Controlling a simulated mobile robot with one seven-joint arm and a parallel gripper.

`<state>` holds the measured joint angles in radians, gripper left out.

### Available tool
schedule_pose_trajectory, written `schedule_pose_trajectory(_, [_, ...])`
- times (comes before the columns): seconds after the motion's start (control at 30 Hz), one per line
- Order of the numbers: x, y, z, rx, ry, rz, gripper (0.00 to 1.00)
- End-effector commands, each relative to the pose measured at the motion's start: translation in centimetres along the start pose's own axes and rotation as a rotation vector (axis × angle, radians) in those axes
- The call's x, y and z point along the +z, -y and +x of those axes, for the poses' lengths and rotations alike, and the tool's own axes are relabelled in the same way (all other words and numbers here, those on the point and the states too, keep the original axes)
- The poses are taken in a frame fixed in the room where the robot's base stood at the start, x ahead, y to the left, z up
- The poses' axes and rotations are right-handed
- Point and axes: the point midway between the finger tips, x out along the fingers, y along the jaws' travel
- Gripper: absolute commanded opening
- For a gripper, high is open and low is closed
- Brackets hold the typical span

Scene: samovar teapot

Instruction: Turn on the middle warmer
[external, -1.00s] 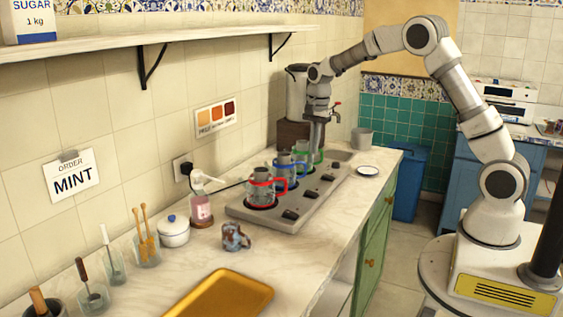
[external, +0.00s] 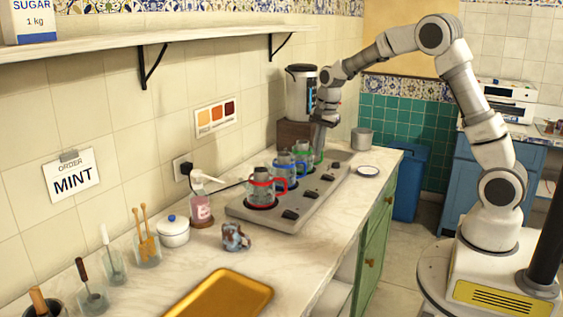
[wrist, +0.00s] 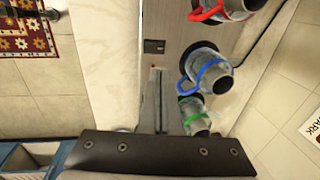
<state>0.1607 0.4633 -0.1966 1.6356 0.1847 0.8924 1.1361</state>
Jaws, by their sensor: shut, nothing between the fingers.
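The grey warmer plate (external: 250,213) lies along the counter, with three glass pots in a row and black switches along its front side. The middle pot has a blue handle (external: 300,168) and also shows in the wrist view (wrist: 212,70). The middle switch (external: 307,196) lies in front of it. My gripper (external: 319,147) is shut and empty, low at the far end of the plate by the green-handled pot (wrist: 194,114). Contact cannot be told.
The red-handled pot (external: 259,189) stands at the near end of the plate. A tall urn (external: 299,92) stands behind my gripper. A patterned mug (external: 235,237) and a golden tray (external: 222,302) are nearer. A small saucer (external: 367,170) lies right of the plate.

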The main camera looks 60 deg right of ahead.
Motion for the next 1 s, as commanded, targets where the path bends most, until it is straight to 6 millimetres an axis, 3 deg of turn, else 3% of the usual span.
schedule_pose_trajectory(0.6, [0.0,-0.1,11.7,0.003,0.002,0.0,0.0])
schedule_pose_trajectory(0.8, [0.0,-0.1,13.2,0.002,0.001,0.001,0.0])
schedule_pose_trajectory(1.0, [0.0,0.0,13.4,0.001,0.0,0.0,0.0])
